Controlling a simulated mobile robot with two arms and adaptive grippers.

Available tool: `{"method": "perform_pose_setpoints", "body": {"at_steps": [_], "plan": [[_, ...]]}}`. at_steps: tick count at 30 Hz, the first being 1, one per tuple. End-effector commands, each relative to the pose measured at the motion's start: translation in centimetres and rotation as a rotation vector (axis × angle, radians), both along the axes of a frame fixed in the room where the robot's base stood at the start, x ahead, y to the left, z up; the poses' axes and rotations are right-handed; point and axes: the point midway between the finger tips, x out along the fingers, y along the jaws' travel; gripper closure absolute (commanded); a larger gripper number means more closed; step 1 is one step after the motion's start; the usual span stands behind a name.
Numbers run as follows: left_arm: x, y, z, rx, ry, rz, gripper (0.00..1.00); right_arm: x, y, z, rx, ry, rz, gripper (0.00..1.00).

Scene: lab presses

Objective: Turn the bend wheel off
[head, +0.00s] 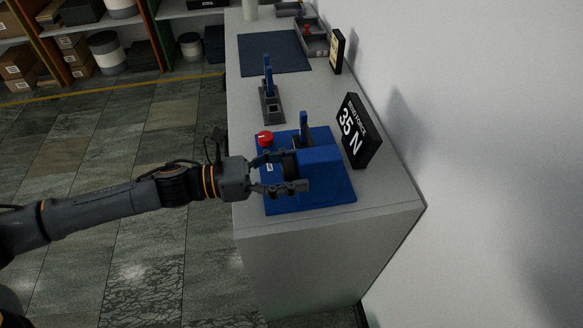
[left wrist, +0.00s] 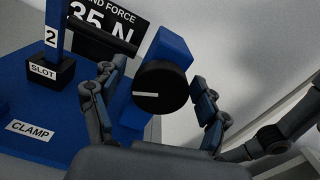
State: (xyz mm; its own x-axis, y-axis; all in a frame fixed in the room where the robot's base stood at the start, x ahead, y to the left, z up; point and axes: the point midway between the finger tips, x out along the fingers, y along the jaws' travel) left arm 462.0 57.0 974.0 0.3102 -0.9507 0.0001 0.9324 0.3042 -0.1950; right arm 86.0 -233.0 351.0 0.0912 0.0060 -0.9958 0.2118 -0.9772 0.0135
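The bend wheel is a black round knob with a white line mark, seen in the left wrist view (left wrist: 160,88) on the end of a blue housing (head: 318,168). The white mark lies nearly level and points to the left of the wheel. In the head view the wheel is mostly hidden by my left gripper (head: 279,172). My left gripper is open, with its fingers (left wrist: 155,105) on both sides of the wheel and a gap visible on each side. My right gripper is not in view.
The blue base (head: 335,200) carries a red knob (head: 265,138) and an upright blue strip marked 2 in a slot (left wrist: 65,72). A black sign reading 35 N (head: 358,132) stands behind, near the wall. A grey stand (head: 271,104) and dark blue mat (head: 273,52) lie farther back.

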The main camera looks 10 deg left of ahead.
Motion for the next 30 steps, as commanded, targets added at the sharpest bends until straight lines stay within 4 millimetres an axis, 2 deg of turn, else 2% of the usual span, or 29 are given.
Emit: {"method": "perform_pose_setpoints", "body": {"at_steps": [8,11,21,25,30], "plan": [[-0.1,0.5,-0.1,0.001,0.001,0.002,0.25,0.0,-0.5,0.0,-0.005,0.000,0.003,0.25],[-0.5,1.8,-0.2,0.002,0.003,0.004,0.25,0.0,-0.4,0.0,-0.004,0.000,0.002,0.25],[-2.8,8.5,-0.2,0.003,0.005,0.003,0.25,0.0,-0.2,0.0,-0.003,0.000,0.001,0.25],[-3.3,10.2,-0.2,0.003,0.003,0.002,0.25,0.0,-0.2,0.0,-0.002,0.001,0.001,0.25],[-3.7,11.3,-0.1,0.002,0.002,0.001,0.25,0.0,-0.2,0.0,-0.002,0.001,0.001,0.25]]}}
